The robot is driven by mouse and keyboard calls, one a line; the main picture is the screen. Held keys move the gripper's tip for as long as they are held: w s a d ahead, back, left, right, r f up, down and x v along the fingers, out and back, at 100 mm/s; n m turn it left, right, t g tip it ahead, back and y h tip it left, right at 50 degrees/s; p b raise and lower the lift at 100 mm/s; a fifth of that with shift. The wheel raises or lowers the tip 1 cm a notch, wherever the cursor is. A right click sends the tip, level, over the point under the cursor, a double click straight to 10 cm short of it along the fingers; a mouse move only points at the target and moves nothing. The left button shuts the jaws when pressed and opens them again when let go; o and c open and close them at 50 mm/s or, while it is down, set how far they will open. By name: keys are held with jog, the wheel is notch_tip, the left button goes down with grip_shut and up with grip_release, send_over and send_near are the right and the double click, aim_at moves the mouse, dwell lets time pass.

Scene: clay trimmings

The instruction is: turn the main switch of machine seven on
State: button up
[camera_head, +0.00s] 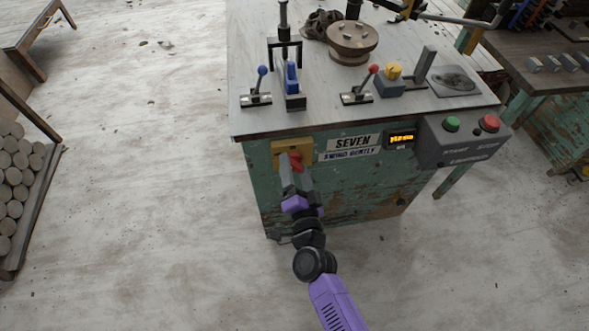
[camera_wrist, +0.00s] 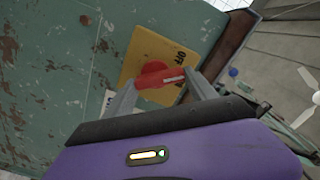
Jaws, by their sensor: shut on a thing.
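The main switch is a red rotary handle on a yellow plate (camera_head: 280,148) on the green front of the machine labelled SEVEN (camera_head: 352,142). In the wrist view the red handle (camera_wrist: 160,75) sits between my fingertips, with the yellow plate (camera_wrist: 148,52) behind it and the word OFF partly readable on it. My gripper (camera_head: 294,168) is shut on the red handle, one finger on each side. In the head view the red handle (camera_head: 296,157) is partly hidden by my gripper. A small display (camera_head: 401,138) on the machine's front is lit orange.
A grey box with a green button (camera_head: 452,124) and a red button (camera_head: 489,123) is at the machine's right corner. Levers with blue (camera_head: 262,71) and red (camera_head: 374,69) knobs stand on the top. Floor is clear around my arm; stacked logs (camera_head: 17,180) lie far left.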

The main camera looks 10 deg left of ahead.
jog(key=m, duration=0.3)
jog(key=shift+d+f+m+b, duration=0.1)
jog(key=shift+d+m+b, duration=0.05)
jog(key=shift+m+b, duration=0.2)
jog(key=shift+d+m+b, duration=0.1)
jog(key=shift+m+b, duration=0.35)
jog(key=shift+m, duration=1.3)
jog(key=o, duration=1.4)
jog(key=shift+c, duration=0.2)
jog(key=v, duration=0.7)
jog(key=shift+s, duration=0.4)
jog(key=shift+d, duration=0.1)
